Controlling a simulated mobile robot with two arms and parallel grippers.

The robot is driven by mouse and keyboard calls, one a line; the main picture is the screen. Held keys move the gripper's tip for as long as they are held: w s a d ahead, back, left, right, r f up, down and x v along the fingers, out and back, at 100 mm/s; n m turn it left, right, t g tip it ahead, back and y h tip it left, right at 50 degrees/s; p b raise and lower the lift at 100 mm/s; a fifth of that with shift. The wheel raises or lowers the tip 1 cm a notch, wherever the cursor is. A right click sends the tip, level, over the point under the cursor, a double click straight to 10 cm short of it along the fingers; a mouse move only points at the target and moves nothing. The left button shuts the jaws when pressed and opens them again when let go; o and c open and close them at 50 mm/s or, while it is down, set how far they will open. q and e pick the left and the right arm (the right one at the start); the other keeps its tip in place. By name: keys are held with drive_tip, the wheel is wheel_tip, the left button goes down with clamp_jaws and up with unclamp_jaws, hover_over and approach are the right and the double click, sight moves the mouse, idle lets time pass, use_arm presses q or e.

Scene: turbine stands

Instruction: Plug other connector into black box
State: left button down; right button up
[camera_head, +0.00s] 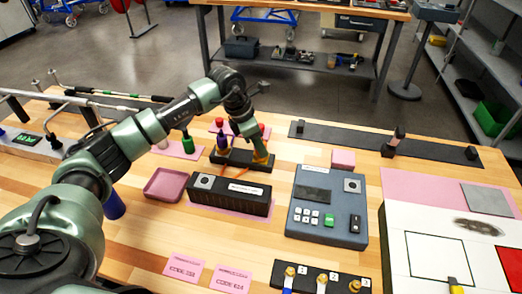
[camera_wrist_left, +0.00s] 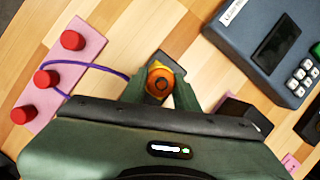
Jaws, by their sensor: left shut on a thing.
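My left gripper (camera_head: 257,153) reaches down over a low black holder (camera_head: 228,156) behind the black box. It is shut on an orange connector (camera_wrist_left: 160,82), seen from above between the fingers in the left wrist view. The lower end of the connector is hidden, so I cannot tell whether it still sits in the holder. A purple-blue connector (camera_head: 222,138) with a red top stands upright at the left part of the holder. The black box (camera_head: 229,196), with a white label and a round fitting on top, lies on a pink mat in front. My right gripper is not in view.
A grey keypad unit (camera_head: 328,205) stands right of the black box; it also shows in the left wrist view (camera_wrist_left: 268,45). A pink tray (camera_head: 166,185) lies to the left. A purple cable (camera_wrist_left: 95,66) runs near red-topped pegs (camera_wrist_left: 47,78). Brass fittings (camera_head: 321,282) stand at the front.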

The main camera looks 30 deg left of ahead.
use_arm(q)
drive_tip(key=shift+r, duration=0.15)
drive_tip(key=shift+r+p, duration=0.3)
drive_tip(key=shift+r, duration=0.05)
drive_tip(key=shift+r, duration=0.25)
drive_tip(key=shift+r+p, duration=0.9)
drive_tip(key=shift+r, duration=0.45)
